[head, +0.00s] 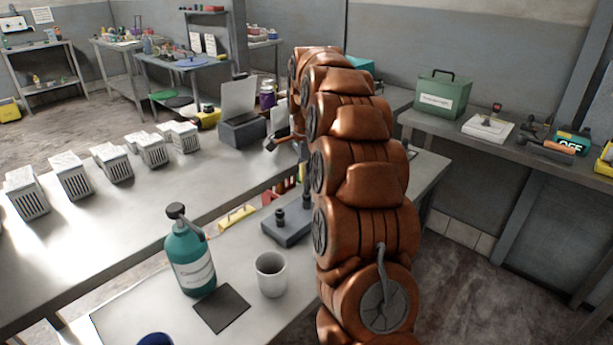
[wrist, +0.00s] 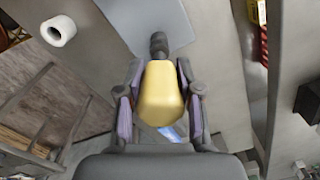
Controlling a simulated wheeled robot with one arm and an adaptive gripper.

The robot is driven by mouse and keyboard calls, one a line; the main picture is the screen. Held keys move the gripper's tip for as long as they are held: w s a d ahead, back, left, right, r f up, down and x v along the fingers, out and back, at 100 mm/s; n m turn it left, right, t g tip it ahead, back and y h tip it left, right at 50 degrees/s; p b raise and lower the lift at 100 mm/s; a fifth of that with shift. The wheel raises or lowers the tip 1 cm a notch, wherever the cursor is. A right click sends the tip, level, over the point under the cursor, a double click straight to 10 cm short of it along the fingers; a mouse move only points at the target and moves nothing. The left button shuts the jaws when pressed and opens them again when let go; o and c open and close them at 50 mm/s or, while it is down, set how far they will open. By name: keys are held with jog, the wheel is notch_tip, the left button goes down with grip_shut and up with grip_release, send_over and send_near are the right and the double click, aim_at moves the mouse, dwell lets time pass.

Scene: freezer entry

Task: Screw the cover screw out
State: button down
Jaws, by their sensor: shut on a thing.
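My gripper (wrist: 159,78) is shut on a yellow, rounded handle-like thing (wrist: 160,97) in the wrist view, with a finger on each side of it. A dark, narrow end (wrist: 158,46) sticks out beyond the fingertips, over a grey flat panel (wrist: 160,18); I cannot tell whether it touches it. In the head view my copper-coloured arm hides most of the gripper. A dark grey box (head: 242,133) with an upright pale panel (head: 238,98) stands on the bench left of the arm. I cannot make out the cover screw in either view.
A teal bottle (head: 190,258), a white mug (head: 271,274), a dark mat (head: 221,308) and a grey block with posts (head: 288,226) stand on the near bench. Several white slotted boxes (head: 72,176) line the left bench. A green case (head: 442,96) is on the right bench.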

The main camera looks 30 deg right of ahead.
jog(key=shift+f, duration=0.45)
dwell(0.3)
jog(key=n, duration=0.5)
jog(key=n+p, duration=0.1)
jog(key=n, duration=0.4)
jog(key=shift+s+f, duration=0.1)
jog(key=n+p, duration=0.1)
jog(key=n, duration=0.5)
jog(key=shift+p, duration=0.35)
jog(key=n+p, duration=0.1)
jog(key=n, duration=0.4)
jog(key=shift+f+n, duration=0.1)
jog(key=shift+n, duration=0.3)
jog(key=shift+c, duration=0.4)
grip_release()
jog(key=shift+p, duration=0.3)
